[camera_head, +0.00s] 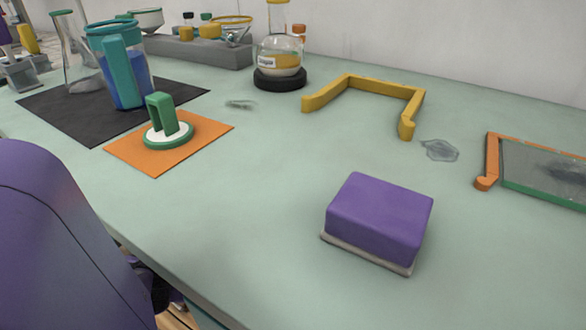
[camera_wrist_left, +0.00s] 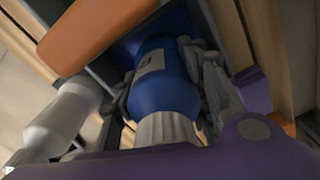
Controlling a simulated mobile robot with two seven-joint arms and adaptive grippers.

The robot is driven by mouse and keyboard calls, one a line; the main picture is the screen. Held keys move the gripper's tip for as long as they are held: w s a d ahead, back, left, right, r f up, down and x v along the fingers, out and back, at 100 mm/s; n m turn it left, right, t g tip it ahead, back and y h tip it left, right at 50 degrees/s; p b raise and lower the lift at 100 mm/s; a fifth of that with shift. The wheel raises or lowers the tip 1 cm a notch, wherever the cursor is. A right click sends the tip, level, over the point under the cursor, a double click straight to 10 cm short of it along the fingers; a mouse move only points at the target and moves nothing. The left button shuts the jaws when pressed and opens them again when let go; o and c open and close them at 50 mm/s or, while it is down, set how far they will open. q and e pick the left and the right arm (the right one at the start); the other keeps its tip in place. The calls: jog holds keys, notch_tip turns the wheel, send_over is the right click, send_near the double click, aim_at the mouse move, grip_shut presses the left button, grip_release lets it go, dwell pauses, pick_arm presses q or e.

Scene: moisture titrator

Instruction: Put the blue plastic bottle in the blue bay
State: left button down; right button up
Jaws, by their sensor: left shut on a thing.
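The blue plastic bottle (camera_wrist_left: 165,82), with a pale ribbed cap and a light label, shows in the left wrist view. My left gripper (camera_wrist_left: 166,92) is shut on it, with dark fingers on both sides. The bottle's far end reaches toward a dark blue-lined compartment (camera_wrist_left: 128,45) between grey walls. I cannot tell whether the bottle rests on its floor. In the head view my left arm hangs over the table's front edge; the bottle and the compartment are hidden there. My right gripper is in neither view.
A white bottle (camera_wrist_left: 60,120) lies left of the gripper, and an orange part (camera_wrist_left: 95,30) crosses above. On the table (camera_head: 250,190) are a purple block (camera_head: 380,215), a yellow frame (camera_head: 365,85), an orange mat (camera_head: 190,150) and glassware at the back left.

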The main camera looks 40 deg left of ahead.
pick_arm(q)
jog(key=shift+w+f+b, duration=0.1)
jog(key=shift+f+b, duration=0.3)
jog(key=shift+f, duration=0.15)
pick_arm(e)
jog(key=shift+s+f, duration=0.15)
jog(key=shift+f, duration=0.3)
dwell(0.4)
pick_arm(q)
jog(key=c, duration=0.9)
grip_release()
jog(key=shift+c, duration=0.2)
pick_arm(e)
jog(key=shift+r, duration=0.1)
pick_arm(q)
jog(key=shift+r+p, duration=0.6)
jog(key=shift+r, duration=0.15)
jog(key=shift+r+p, duration=0.85)
jog(key=shift+r, duration=0.35)
jog(key=shift+r+p, duration=1.85)
jog(key=shift+r, duration=0.7)
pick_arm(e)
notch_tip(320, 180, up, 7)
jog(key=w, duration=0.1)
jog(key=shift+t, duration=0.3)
